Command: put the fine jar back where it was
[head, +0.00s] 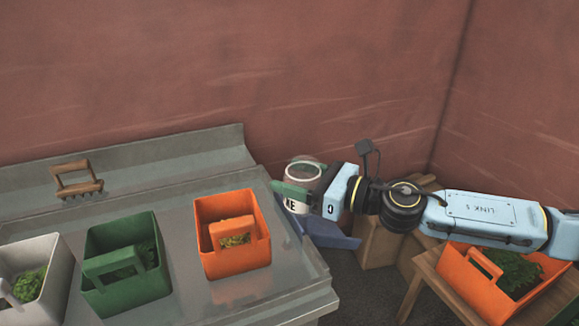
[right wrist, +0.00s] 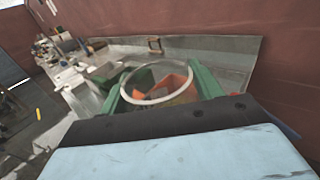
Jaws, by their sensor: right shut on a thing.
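The fine jar (head: 297,206) is a clear jar with a white label, of which the letters "NE" or "KE" show in the head view. My right gripper (head: 300,190) is shut on it, with green fingers on both sides. The jar is held upright or nearly so, off the right end of the metal bench. In the right wrist view the jar's round rim (right wrist: 157,83) shows between the green fingers of my right gripper (right wrist: 158,92). The jar's contents are not clear. My left gripper is in neither view.
The metal bench (head: 190,285) holds a white caddy (head: 50,250), a green caddy (head: 150,285) and an orange caddy (head: 232,268) with greenery. A wooden-handled tool (head: 75,170) lies behind. Another orange caddy (head: 478,290) stands on a wooden stand (head: 425,285) at right. Cardboard boxes (head: 378,245) sit below my arm.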

